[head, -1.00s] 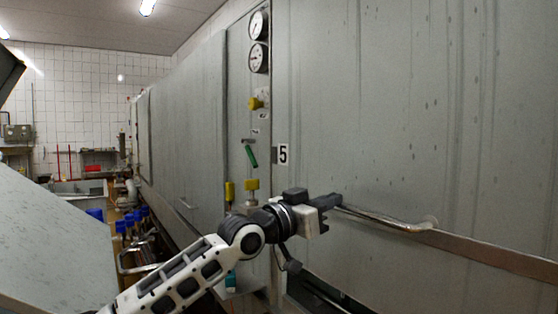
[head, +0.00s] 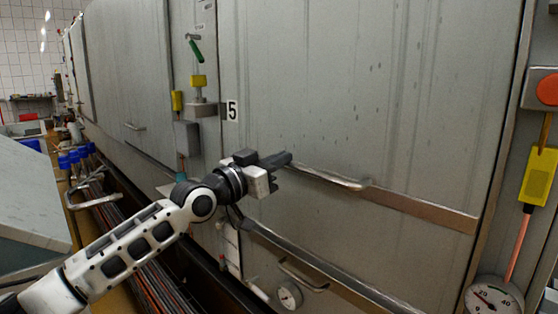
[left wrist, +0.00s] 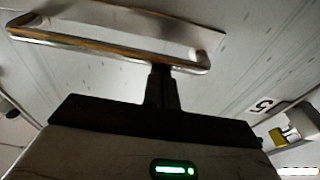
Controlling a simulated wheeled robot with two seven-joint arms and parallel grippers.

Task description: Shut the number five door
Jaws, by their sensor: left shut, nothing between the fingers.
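The number five door (head: 340,90) is a large grey, streaked panel filling the middle of the head view. A small "5" plate (head: 232,110) is at its left edge, and it also shows in the left wrist view (left wrist: 264,104). A metal bar handle (head: 330,178) runs across the lower part of the door. My left gripper (head: 284,160) is shut and empty, at the left end of the handle. In the left wrist view its closed fingers (left wrist: 161,88) point at the door just by the handle bar (left wrist: 110,42); contact cannot be told. My right gripper is out of view.
A metal rail (head: 330,272) runs below the door, with a lower handle (head: 303,278) and a gauge (head: 289,295). A post at the right carries a red button (head: 547,90) and another gauge (head: 493,298). A sloped grey panel (head: 30,195) is at the left.

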